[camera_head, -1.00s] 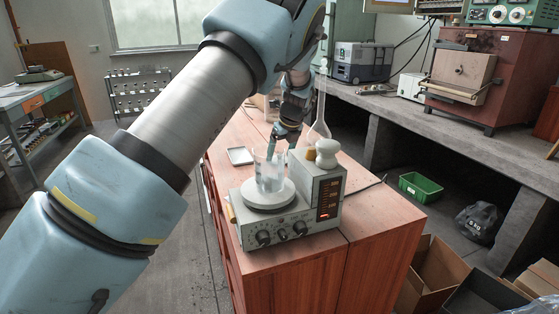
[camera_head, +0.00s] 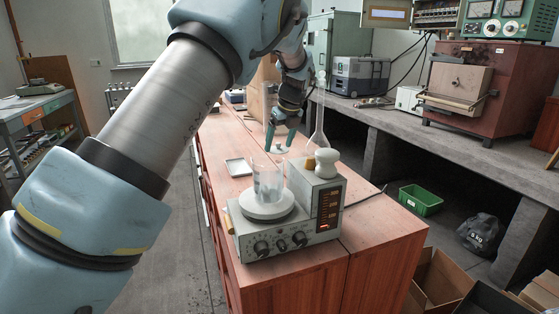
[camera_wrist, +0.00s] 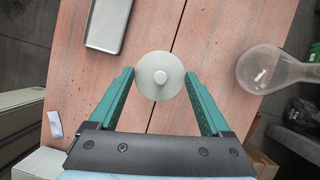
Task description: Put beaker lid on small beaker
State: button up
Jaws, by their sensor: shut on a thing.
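The beaker lid (camera_wrist: 160,76) is a pale round disc with a small centre knob, seen from above in the wrist view. My gripper (camera_wrist: 160,74) is shut on it, with one green finger at each side of its rim. In the head view my gripper (camera_head: 281,146) holds the lid (camera_head: 281,149) over the bench top, behind the beaker and apart from it. The small beaker (camera_head: 267,180) is clear glass, stands upright and open on the round white plate of the hotplate stirrer (camera_head: 287,238), and seems to have some liquid in it.
A long-necked glass flask (camera_head: 318,140) stands right of my gripper, also in the wrist view (camera_wrist: 268,70). A shallow metal tray (camera_head: 238,167) lies left on the bench (camera_head: 370,240).

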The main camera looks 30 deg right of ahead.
aim_at(279, 144)
notch_tip(279, 144, up, 3)
jog(key=shift+r, duration=0.1)
jog(key=shift+r+p, duration=1.25)
jog(key=shift+p, duration=0.5)
